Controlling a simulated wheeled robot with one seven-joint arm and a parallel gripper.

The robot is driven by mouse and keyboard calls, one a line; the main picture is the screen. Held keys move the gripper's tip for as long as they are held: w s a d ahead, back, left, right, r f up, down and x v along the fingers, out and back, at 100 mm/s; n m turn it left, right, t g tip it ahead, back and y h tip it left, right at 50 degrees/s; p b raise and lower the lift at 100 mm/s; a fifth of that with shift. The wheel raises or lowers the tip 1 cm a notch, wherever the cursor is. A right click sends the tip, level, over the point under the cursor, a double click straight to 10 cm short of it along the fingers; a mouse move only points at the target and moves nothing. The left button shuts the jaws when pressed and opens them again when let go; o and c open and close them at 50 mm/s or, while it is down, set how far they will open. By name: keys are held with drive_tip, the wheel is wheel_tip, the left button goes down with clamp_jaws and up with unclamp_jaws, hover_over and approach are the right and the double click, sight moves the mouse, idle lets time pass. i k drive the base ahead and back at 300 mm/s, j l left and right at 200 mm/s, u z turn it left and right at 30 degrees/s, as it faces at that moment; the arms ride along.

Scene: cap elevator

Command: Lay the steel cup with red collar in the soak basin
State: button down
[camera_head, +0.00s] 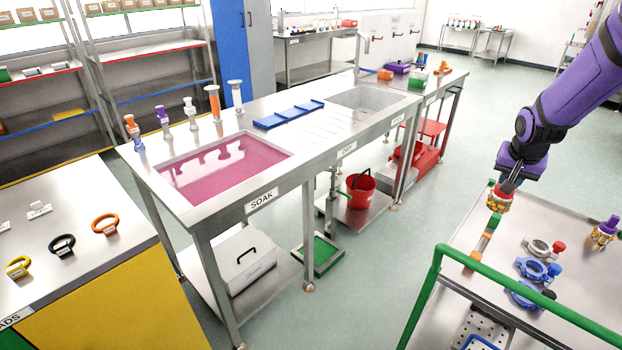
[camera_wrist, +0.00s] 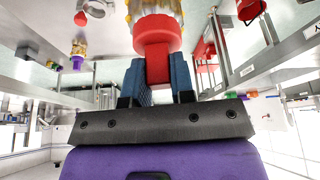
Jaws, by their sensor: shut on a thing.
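My gripper (camera_head: 508,184) is shut on a piece with a red collar (camera_head: 499,204), held above the cart at right. In the wrist view its blue fingers (camera_wrist: 158,75) pinch the red stem below the wide red collar (camera_wrist: 156,35). The cup part (camera_wrist: 155,8) is cut off by the top edge; it looks gold or brass-toned with pale patches, not plainly steel. The soak basin (camera_head: 245,182), labelled SOAK, holds pink liquid and is at left centre in the head view, well away from my gripper. No object shows lying in it.
Upright pieces (camera_head: 212,103) line the basin's back edge. A blue rack (camera_head: 289,114) lies right of the basin. Open floor separates cart and bench.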

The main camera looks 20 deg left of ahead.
sight(251, 176)
drive_tip(key=j+u, duration=0.1)
drive_tip(key=u, duration=1.6)
drive_tip(key=i, duration=0.55)
drive_tip(key=i+l+u, duration=0.15)
drive_tip(key=i, duration=0.45)
drive_tip(key=i+l, duration=0.1)
drive_tip(key=i, duration=0.45)
drive_tip(key=j+u, duration=0.05)
